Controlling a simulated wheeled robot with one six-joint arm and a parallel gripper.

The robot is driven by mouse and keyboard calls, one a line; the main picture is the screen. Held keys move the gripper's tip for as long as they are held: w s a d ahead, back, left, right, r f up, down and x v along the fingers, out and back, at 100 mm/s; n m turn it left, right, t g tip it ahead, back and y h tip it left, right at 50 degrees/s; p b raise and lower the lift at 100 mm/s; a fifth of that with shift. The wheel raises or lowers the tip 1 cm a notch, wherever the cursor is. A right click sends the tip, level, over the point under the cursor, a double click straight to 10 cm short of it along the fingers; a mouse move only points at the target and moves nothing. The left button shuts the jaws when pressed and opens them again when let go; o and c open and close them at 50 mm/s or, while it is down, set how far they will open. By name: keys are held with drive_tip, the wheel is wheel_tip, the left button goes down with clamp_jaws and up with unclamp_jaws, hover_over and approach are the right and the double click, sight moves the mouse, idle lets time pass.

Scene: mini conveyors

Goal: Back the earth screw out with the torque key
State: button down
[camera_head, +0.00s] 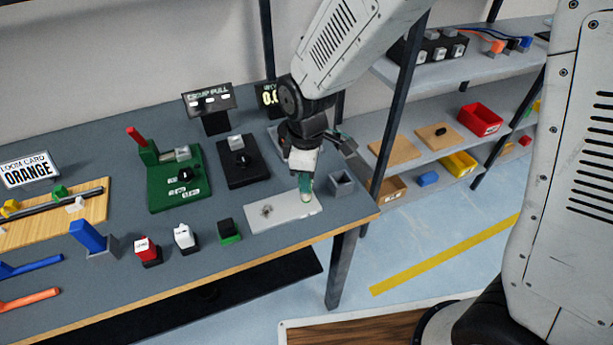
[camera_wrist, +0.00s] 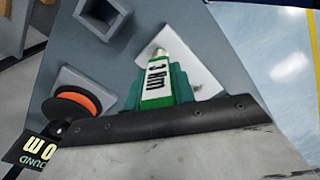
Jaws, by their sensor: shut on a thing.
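My gripper (camera_head: 306,186) points down over the right end of a pale plate (camera_head: 285,216) near the bench's right corner. In the wrist view my gripper (camera_wrist: 158,88) is shut on the torque key (camera_wrist: 157,82), a green and white block marked 3 Nm, between its teal fingers. The plate also shows in the wrist view (camera_wrist: 201,72), beyond the key. A small dark fitting sits on the plate's left part in the head view. The earth screw cannot be made out, and whether the key's tip touches the plate is hidden.
An open grey square holder (camera_head: 341,183) stands just right of my gripper. A black device (camera_head: 242,165) and a green crimp stand (camera_head: 180,187) are to the left. Red, white and green-black pieces line the front. Shelves (camera_head: 437,140) stand beyond the right edge.

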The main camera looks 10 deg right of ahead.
drive_tip(key=shift+r, duration=0.25)
drive_tip(key=m, duration=1)
drive_tip(key=shift+m, duration=0.4)
drive_tip(key=m, duration=1.2)
drive_tip(key=shift+a, duration=0.1)
drive_tip(key=shift+f, duration=0.65)
